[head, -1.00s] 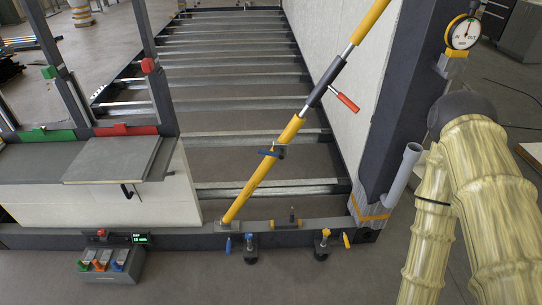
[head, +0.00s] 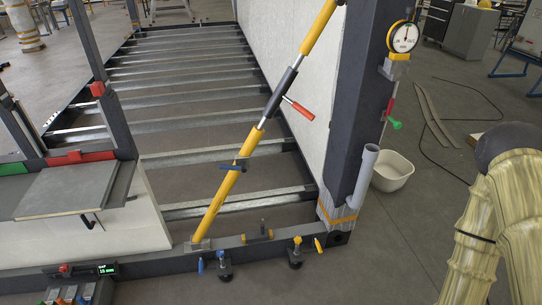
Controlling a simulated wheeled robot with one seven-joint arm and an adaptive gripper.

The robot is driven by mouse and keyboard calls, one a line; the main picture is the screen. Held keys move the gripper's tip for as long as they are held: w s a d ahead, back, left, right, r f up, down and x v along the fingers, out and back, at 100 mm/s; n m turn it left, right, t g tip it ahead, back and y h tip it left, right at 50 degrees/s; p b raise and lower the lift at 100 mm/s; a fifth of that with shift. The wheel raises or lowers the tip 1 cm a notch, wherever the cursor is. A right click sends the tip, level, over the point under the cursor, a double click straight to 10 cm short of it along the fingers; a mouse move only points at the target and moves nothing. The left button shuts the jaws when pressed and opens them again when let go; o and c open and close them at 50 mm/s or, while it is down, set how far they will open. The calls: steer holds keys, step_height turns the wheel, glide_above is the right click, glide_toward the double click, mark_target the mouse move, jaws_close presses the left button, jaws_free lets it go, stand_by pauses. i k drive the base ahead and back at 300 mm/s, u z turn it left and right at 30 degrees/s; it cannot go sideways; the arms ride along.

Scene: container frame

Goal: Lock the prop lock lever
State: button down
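A yellow diagonal prop (head: 222,195) rises from the bottom rail of the frame to the upper right, with a dark sleeve at its middle. A lever with a red handle (head: 298,110) sticks out from this sleeve, down to the right. A small blue lever or clamp (head: 233,166) sits lower on the prop. Which one is the lock lever is not labelled. My arm, in a pale yellow cover, is at the right edge, well apart from the prop. My gripper is out of view.
A dark post (head: 362,100) with a dial gauge (head: 402,37) stands between the prop and my arm. A grey tube (head: 364,175) and a white basin (head: 392,172) are beside it. A bottom rail (head: 160,262) with small clamps crosses the front. Floor at lower right is clear.

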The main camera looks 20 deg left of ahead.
mark_target(243, 167)
steer(key=z, duration=0.35)
steer(key=i, duration=0.4)
steer(key=u, duration=1.65)
